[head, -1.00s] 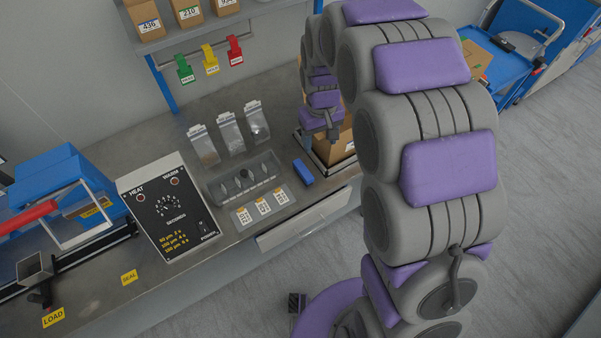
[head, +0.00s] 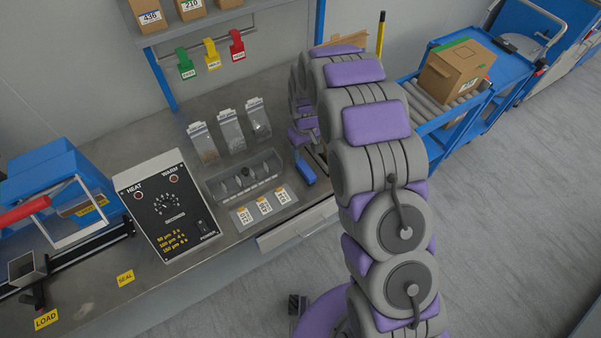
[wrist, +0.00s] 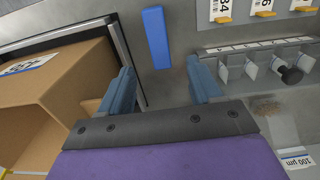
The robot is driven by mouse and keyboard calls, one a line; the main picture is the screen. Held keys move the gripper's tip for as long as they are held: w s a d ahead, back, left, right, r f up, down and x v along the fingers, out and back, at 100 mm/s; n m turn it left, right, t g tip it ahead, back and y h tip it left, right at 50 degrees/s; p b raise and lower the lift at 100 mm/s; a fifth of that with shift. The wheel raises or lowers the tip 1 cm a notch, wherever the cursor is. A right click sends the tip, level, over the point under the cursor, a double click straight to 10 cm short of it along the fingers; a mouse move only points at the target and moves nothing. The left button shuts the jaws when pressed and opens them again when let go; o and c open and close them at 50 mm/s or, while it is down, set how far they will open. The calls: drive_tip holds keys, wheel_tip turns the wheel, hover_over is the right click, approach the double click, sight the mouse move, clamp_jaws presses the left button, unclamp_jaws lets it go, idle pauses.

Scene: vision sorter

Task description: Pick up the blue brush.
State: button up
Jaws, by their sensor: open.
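The blue brush (head: 305,172) lies on the grey bench, right of the grey tray of small parts; only its plain blue, bar-shaped top shows. In the wrist view the brush (wrist: 157,37) lies beyond my fingertips, lined up with the gap between them. My gripper (wrist: 159,70) is open with nothing between its fingers. In the head view my arm covers much of the gripper, just behind and above the brush.
An open cardboard box (wrist: 60,90) in a dark-rimmed frame lies left of my gripper. Label cards (head: 264,207) lie nearer the bench's front edge. A blue cart (head: 490,95) stands farther right.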

drive_tip(key=b, duration=0.1)
hover_over(307, 168)
drive_tip(key=d, duration=0.2)
drive_tip(key=f, duration=0.4)
drive_tip(key=shift+w+a+f, duration=0.1)
drive_tip(key=shift+a+f, duration=0.1)
drive_tip(key=shift+f, duration=0.5)
drive_tip(key=a+f+b, duration=0.1)
drive_tip(key=a+f, duration=0.2)
drive_tip(key=shift+a+f+b, duration=0.25)
drive_tip(key=shift+f+b, duration=0.05)
drive_tip(key=shift+d+f, duration=0.5)
drive_tip(key=shift+f, duration=0.4)
drive_tip(key=shift+d+r, duration=0.1)
drive_tip(key=shift+d, duration=0.55)
drive_tip(key=shift+c, duration=0.2)
drive_tip(key=shift+a, duration=0.9)
drive_tip(key=c, duration=0.6)
drive_tip(key=shift+d, duration=0.2)
drive_tip(key=c, duration=0.3)
drive_tip(key=shift+d, duration=0.5)
drive_tip(key=shift+c, duration=0.6)
